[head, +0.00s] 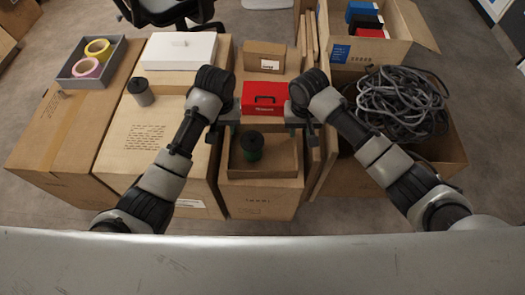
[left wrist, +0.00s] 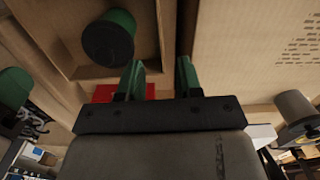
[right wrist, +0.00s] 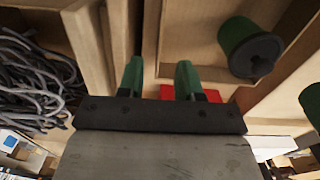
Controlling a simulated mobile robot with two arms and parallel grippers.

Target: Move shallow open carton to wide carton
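The shallow open carton (head: 282,172) is a low brown tray with a dark green spool (head: 252,146) inside. It sits on the middle carton (head: 262,203). My left gripper (head: 230,122) is at its left wall, fingers apart on either side of the wall's line in the left wrist view (left wrist: 160,78). My right gripper (head: 296,122) is likewise at its right wall, fingers apart in the right wrist view (right wrist: 158,76). Contact with the walls cannot be told. Left of it is a broad carton with printed text (head: 190,178), possibly the wide carton.
A red case (head: 264,98) and a small brown box (head: 265,56) stand behind the tray. A grey can (head: 140,92) and a white box (head: 179,51) occupy the printed carton's back. A grey tray (head: 113,70) holds tape rolls. Cables (head: 400,103) fill a carton at right.

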